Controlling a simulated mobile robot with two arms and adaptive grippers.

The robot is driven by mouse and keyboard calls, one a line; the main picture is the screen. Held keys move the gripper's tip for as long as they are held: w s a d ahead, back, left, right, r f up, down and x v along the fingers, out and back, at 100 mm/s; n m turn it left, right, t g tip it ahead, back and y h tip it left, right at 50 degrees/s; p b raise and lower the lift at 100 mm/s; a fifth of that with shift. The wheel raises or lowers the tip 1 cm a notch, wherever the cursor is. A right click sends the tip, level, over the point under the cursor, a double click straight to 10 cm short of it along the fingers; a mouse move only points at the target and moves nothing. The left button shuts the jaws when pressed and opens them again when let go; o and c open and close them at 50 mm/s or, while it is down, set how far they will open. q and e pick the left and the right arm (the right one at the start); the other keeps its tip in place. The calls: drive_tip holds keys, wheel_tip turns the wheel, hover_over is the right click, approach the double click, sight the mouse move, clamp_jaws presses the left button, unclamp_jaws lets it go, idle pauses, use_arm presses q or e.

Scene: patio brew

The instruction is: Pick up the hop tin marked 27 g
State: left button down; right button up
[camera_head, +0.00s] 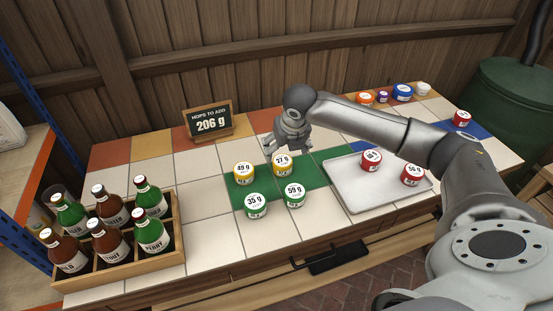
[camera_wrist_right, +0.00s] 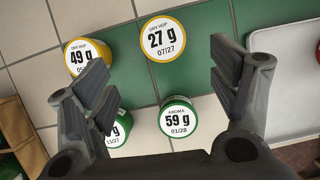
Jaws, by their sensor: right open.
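The hop tin marked 27 g (camera_head: 282,164) has a yellow lid rim and a white label, and stands on the green tiles. It also shows in the right wrist view (camera_wrist_right: 168,40), ahead of and between the fingers. My right gripper (camera_head: 286,146) is open and empty, above and just behind the tin in the head view. In the right wrist view its two fingers (camera_wrist_right: 158,88) are spread wide, apart from the tin. My left gripper is not in view.
Close by stand the 49 g tin (camera_head: 244,172), 35 g tin (camera_head: 256,205) and 59 g tin (camera_head: 293,195). A metal tray (camera_head: 348,198) with two red tins lies right. A bottle crate (camera_head: 133,269) stands left. A sign (camera_head: 209,122) reading 206 g stands behind.

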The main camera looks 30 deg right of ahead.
sight(283, 161)
drive_tip(key=x, duration=0.3)
drive_tip(key=shift+d+f, duration=0.1)
drive_tip(key=shift+f, duration=0.3)
drive_tip(key=shift+w+f, duration=0.15)
drive_tip(key=shift+f, duration=0.15)
drive_tip(key=x, duration=0.5)
drive_tip(key=shift+w+d, duration=0.15)
drive_tip(key=shift+d, duration=0.05)
drive_tip(key=shift+w+f, duration=0.1)
drive_tip(key=shift+f, duration=0.1)
drive_tip(key=shift+c, duration=1)
drive_tip(key=c, duration=0.9)
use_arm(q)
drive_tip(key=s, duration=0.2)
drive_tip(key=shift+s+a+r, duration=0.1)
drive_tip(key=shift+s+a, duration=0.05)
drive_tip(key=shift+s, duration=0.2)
